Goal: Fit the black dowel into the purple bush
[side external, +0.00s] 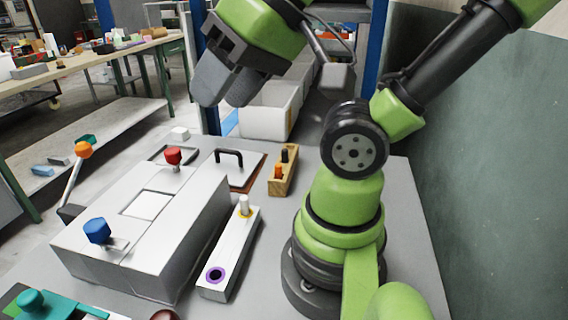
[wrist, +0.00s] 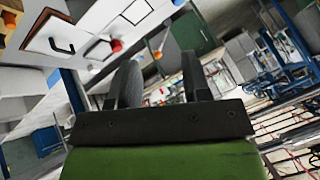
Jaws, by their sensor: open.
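The black dowel (side external: 285,153) stands upright in a small wooden holder (side external: 282,186) behind the white block. The purple bush (side external: 215,275) is a ring with a dark, empty-looking hole at the near end of the long white block (side external: 229,250). My gripper (side external: 224,92) is open and empty, raised high above the table's back part, up and left of the black dowel. In the wrist view its two dark fingers (wrist: 160,80) stand apart with nothing between them. I cannot make out the dowel or the bush in the wrist view.
An orange dowel (side external: 278,172) shares the holder. A white dowel (side external: 244,205) stands in a yellow bush on the long block. A large white press box (side external: 190,225) with red (side external: 173,156) and blue (side external: 97,231) knobs stands left. A black handle (side external: 229,155) rises near the holder.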

